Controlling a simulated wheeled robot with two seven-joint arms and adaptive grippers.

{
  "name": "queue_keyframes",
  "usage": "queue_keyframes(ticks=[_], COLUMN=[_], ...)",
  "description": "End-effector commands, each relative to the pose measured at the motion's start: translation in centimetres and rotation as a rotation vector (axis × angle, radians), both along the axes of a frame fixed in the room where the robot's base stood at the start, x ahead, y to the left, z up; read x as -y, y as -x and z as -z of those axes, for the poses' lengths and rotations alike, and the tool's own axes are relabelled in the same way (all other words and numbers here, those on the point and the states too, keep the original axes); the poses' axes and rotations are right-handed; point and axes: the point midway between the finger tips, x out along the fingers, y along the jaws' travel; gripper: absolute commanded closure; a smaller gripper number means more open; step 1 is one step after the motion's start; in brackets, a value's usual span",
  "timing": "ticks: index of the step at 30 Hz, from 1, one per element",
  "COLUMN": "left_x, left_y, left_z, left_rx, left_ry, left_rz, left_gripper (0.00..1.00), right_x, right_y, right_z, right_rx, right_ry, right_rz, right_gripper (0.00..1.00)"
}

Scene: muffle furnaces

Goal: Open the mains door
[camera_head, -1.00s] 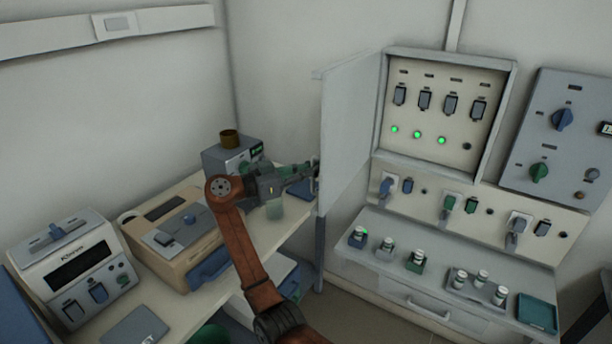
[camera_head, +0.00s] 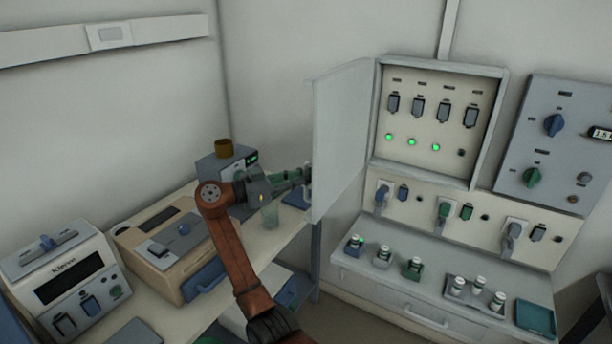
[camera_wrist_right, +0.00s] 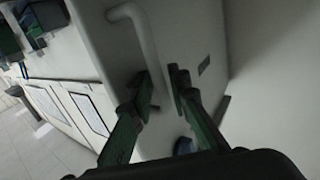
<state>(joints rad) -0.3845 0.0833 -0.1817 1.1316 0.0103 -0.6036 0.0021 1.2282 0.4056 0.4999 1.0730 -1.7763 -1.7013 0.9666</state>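The mains door (camera_head: 340,140) is a pale grey panel. It stands swung wide open to the left of the mains box (camera_head: 440,120), whose switches and green lights are exposed. My right gripper (camera_head: 304,178) is at the door's free edge, on its outer face, at the end of the red-brown arm. In the right wrist view, the curved white door handle (camera_wrist_right: 144,38) runs down to the right gripper (camera_wrist_right: 163,80). The two green fingers are apart, with the handle's lower end partly hidden by the left finger. The fingers do not look clamped on it. My left gripper is not in view.
A bench on the left holds a cream furnace (camera_head: 165,245), a white instrument (camera_head: 65,270) and a grey device (camera_head: 222,165). Below the mains box are a socket strip (camera_head: 480,222) and a shelf with several small bottles. A blue-grey control panel (camera_head: 560,140) hangs at right.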

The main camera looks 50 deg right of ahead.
Motion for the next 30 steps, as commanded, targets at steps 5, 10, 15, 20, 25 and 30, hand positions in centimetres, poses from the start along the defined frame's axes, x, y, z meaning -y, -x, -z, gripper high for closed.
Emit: queue_keyframes(ticks=[5, 10, 15, 20, 25, 30], left_x=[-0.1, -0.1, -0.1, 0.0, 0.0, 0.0], left_y=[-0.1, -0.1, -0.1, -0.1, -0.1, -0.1], left_z=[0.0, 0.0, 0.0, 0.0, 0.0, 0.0], left_rx=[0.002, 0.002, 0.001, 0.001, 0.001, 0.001], left_ry=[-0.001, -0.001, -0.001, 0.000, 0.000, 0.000], left_rz=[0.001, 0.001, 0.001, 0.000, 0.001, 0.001], left_gripper=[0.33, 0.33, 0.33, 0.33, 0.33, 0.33], right_x=[-0.4, -2.7, -6.0, -8.5, -10.1, -10.6], right_y=[-0.3, -1.6, -3.4, -4.7, -5.6, -5.8], right_z=[-0.1, -0.1, -0.1, -0.1, 0.0, 0.0], right_rx=[0.000, 0.000, -0.001, -0.001, -0.001, 0.000], right_ry=[0.001, 0.001, 0.000, 0.000, 0.000, 0.000], right_rz=[-0.002, -0.004, -0.004, -0.002, -0.001, 0.000], right_gripper=[0.83, 0.83, 0.83, 0.83, 0.83, 0.83])
